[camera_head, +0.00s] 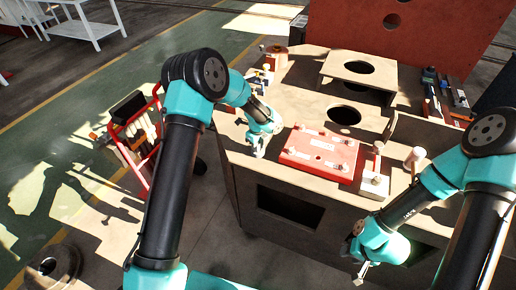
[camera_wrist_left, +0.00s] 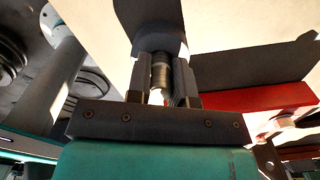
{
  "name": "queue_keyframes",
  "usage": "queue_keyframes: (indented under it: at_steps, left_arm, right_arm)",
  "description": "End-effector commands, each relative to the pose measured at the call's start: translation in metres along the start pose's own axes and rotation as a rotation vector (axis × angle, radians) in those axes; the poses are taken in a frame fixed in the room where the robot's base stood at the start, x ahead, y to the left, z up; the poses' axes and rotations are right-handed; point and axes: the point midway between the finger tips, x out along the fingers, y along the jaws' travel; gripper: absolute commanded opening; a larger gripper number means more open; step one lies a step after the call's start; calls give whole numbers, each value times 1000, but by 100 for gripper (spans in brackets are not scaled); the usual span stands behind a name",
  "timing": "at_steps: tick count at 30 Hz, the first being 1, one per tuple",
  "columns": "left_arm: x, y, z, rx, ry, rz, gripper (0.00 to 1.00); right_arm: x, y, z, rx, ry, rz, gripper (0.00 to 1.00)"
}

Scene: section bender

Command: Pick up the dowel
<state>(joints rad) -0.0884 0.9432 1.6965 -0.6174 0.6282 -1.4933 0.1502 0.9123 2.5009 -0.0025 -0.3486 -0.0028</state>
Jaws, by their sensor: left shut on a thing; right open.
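My left gripper (camera_head: 259,146) is low over the workbench's left part, just left of the red plate (camera_head: 312,158). In the left wrist view my left gripper (camera_wrist_left: 165,90) is shut on a short, greyish ridged cylinder, which looks like the dowel (camera_wrist_left: 160,72). The fingers hide part of it. In the head view the dowel is too small to make out at the gripper. I cannot tell whether it touches the bench. My right gripper (camera_head: 364,258) is open and empty, in front of the bench's front face. The red plate also shows in the left wrist view (camera_wrist_left: 262,98).
The wooden workbench (camera_head: 238,152) has round holes in its top. A small block with an upright pin (camera_head: 374,184) and a mallet (camera_head: 414,156) stand right of the plate. Tools (camera_head: 446,98) lie at the far right. A red rack (camera_head: 136,140) stands left of the bench.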

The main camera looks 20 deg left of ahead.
Motion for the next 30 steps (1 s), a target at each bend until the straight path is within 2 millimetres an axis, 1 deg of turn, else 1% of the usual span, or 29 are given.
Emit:
queue_keyframes:
  at_steps: [9, 13, 17, 22, 24, 26, 30]
  left_arm:
    - [-1, 0, 0, 0, 0, -1, 0]
    - [-6, 0, 0, -1, -1, -1, 0]
    - [-18, -1, 0, 1, -2, -2, 0]
    - [-39, -1, 0, -1, -3, -3, 0]
    - [-36, 7, -7, 2, -1, 2, 0]
    - [-37, 12, -12, 2, -2, 1, 0]
    - [-40, 28, -30, 3, -2, 1, 0]
  right_arm:
    - [0, 0, 0, 0, 0, 0, 43]
    - [0, 0, 0, 0, 0, 0, 43]
    - [0, 0, 0, 0, 0, 0, 43]
    - [0, 0, 0, 0, 0, 0, 43]
    - [0, 0, 0, 0, 0, 0, 43]
    - [0, 0, 0, 0, 0, 0, 43]
    - [0, 0, 0, 0, 0, 0, 43]
